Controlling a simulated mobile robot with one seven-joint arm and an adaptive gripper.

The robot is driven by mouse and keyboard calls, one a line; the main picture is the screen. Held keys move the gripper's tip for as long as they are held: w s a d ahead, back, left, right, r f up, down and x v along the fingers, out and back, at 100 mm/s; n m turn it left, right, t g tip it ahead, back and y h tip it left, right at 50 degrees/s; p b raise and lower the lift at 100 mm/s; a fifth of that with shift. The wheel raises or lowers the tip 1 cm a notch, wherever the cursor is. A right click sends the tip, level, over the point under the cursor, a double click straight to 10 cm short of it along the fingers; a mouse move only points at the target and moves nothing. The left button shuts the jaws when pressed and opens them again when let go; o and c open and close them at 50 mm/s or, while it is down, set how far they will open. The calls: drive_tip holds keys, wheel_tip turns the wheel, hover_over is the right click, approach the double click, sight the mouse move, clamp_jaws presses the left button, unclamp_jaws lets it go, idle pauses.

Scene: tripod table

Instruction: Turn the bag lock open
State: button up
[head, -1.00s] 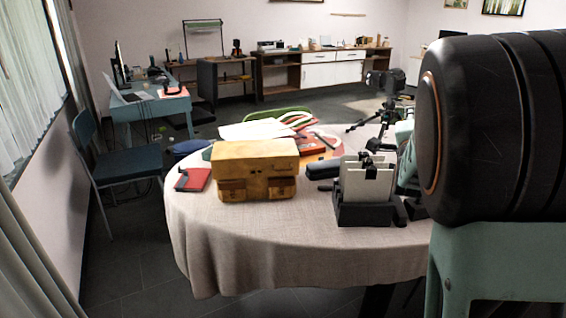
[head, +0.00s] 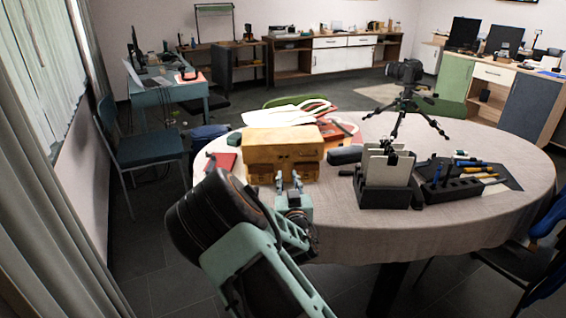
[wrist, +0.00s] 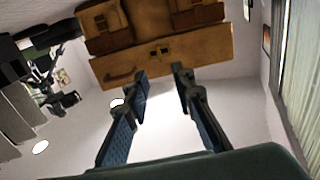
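The tan leather bag (head: 270,150) stands on the round table near its left front edge, with two front pockets. In the wrist view the bag (wrist: 190,50) fills the upper part and appears upside down. Contact with the bag is not visible.
The round table (head: 330,225) has a cloth. A black holder (head: 385,193) with pale plates stands right of the bag. A camera on a tripod (head: 403,100) and a tool block (head: 452,190) are farther right. A red item (head: 221,160) lies left of the bag.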

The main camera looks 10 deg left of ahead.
sight(284, 159)
drive_tip(key=x, duration=1)
drive_tip(key=shift+w, duration=0.1)
drive_tip(key=shift+c, duration=0.6)
clamp_jaws()
